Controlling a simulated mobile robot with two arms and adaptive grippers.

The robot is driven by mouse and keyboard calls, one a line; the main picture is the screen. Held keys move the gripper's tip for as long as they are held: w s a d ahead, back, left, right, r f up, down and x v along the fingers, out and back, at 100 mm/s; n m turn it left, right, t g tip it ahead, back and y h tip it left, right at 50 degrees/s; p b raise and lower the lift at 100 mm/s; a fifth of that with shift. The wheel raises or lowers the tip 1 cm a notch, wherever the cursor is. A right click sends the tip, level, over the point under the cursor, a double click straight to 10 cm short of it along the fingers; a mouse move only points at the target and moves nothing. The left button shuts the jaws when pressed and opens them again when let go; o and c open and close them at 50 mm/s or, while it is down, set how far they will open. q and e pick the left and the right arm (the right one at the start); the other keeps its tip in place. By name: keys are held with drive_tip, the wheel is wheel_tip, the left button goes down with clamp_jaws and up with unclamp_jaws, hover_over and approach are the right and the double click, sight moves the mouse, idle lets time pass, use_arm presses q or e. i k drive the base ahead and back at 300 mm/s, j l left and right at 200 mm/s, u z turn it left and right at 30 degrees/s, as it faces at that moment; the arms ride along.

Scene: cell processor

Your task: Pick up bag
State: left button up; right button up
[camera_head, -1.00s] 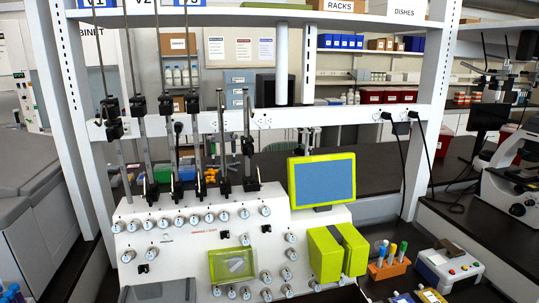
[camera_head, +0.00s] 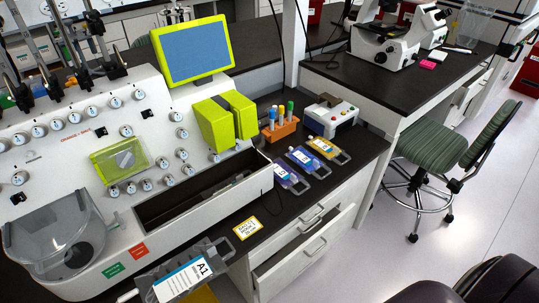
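Three small flat bags with labels lie in a row on the black counter: a purple one (camera_head: 284,174), a blue one (camera_head: 305,160) and a yellow one (camera_head: 324,146). Each has a loop or hanger at its right end. A larger grey, clear-looking bag-like item with a white label marked A1 (camera_head: 182,281) is at the bottom edge, in front of the white machine, and is partly cut off. I cannot tell what supports it. Neither of my grippers is in view.
The white processor (camera_head: 75,170) has a clear bowl (camera_head: 60,235) and an open dark trough (camera_head: 205,190). An orange tube rack (camera_head: 279,131) and a small white device (camera_head: 329,117) stand behind the bags. A drawer (camera_head: 305,255) is open below. A green chair (camera_head: 440,148) stands right.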

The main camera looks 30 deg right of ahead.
sight(284, 173)
drive_tip(key=k+l, duration=0.1)
drive_tip(key=l, duration=0.85)
drive_tip(key=l+z, duration=0.15)
drive_tip(key=l, duration=0.85)
drive_tip(key=k, duration=0.05)
